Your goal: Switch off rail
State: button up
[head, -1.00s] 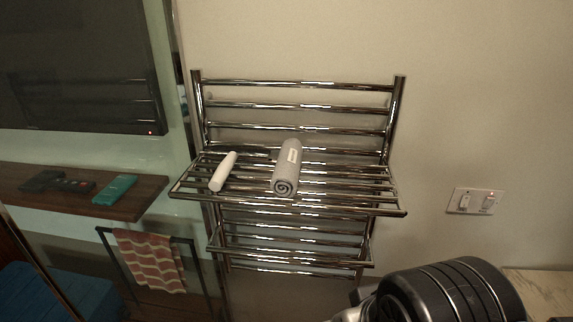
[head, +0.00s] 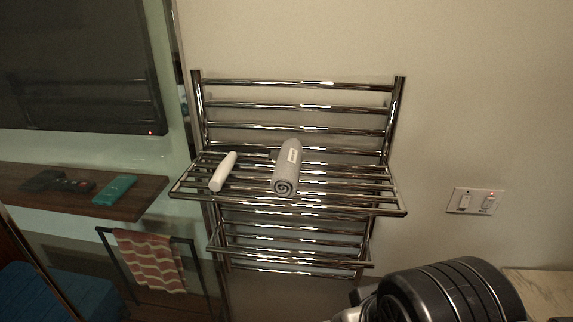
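The chrome heated towel rail (head: 297,105) is fixed to the wall, with a fold-out shelf of bars at mid height. A rolled grey towel (head: 287,168) and a white cylindrical object (head: 223,171) lie on the shelf. A white switch plate (head: 475,201) is on the wall to the right of the rail. A dark ribbed part of my arm (head: 440,292) shows at the bottom right. My gripper's fingers are not visible.
A wooden shelf (head: 135,207) at the left holds remotes and a teal box (head: 115,190). A striped towel (head: 148,260) hangs on a dark rack below it. A pale counter (head: 540,290) is at the lower right. The wall around the switch plate is clear.

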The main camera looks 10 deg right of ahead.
aim_at(489, 202)
jog(key=z, duration=1.45)
